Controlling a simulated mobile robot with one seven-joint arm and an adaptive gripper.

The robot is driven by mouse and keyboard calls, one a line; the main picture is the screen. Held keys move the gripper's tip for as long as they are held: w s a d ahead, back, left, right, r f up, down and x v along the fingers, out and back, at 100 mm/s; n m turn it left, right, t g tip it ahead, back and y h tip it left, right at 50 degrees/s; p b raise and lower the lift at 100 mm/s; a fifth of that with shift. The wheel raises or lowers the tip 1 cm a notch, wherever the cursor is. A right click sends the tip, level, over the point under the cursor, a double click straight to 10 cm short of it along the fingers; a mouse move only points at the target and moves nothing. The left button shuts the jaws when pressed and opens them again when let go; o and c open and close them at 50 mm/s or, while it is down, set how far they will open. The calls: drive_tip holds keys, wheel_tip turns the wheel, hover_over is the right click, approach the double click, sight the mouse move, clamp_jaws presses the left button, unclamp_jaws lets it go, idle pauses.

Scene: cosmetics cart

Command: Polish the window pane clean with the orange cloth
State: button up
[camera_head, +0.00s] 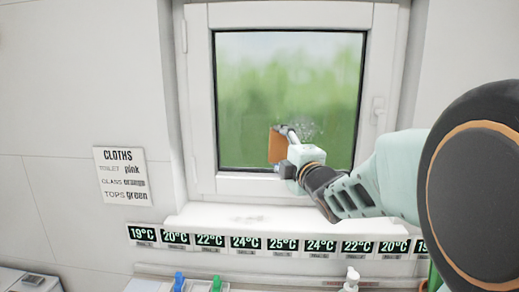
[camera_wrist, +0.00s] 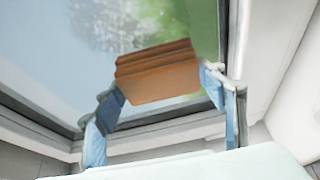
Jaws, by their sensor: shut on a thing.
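The window pane (camera_head: 270,70) is set in a white frame and shows blurred green outside. A pale speckled smudge (camera_head: 308,126) marks its lower right part. The smudge also shows at the top of the wrist view (camera_wrist: 108,22). The orange cloth (camera_head: 277,146) is a folded pad in front of the pane's lower middle, left of and below the smudge. My gripper (camera_head: 287,152) is shut on the cloth. In the wrist view the cloth (camera_wrist: 158,76) sits between the blue-padded fingers. I cannot tell whether it touches the glass.
A white sill (camera_head: 270,216) lies below the window, with a row of temperature displays (camera_head: 245,242) under it. A cloths sign (camera_head: 123,177) hangs at left. Blue and green items (camera_head: 216,283) and a white bottle (camera_head: 351,278) stand low in front.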

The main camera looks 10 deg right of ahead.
drive_tip(key=shift+w+d, duration=0.15)
drive_tip(key=shift+w, duration=0.6)
